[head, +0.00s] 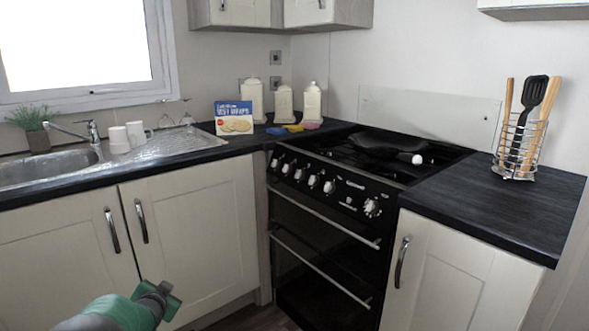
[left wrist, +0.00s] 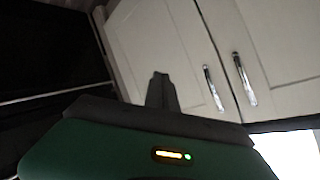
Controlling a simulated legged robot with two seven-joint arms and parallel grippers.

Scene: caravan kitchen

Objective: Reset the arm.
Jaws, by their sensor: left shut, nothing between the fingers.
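My left gripper (head: 165,296) shows at the bottom left of the head view, with its green and grey wrist. It is low in front of the cream cupboard doors (head: 190,235), below the counter. In the left wrist view the gripper's fingers (left wrist: 161,90) are together with nothing between them. The cupboard doors and their handles also show in that view (left wrist: 180,45), tilted. My right gripper is not in view.
The black cooker (head: 325,240) stands right of the cupboards, with a black pan (head: 380,143) on its hob. The sink (head: 45,165) is at the left. A utensil rack (head: 520,150) stands on the right counter (head: 480,205). Canisters (head: 284,104) and a biscuit box (head: 234,117) stand in the corner.

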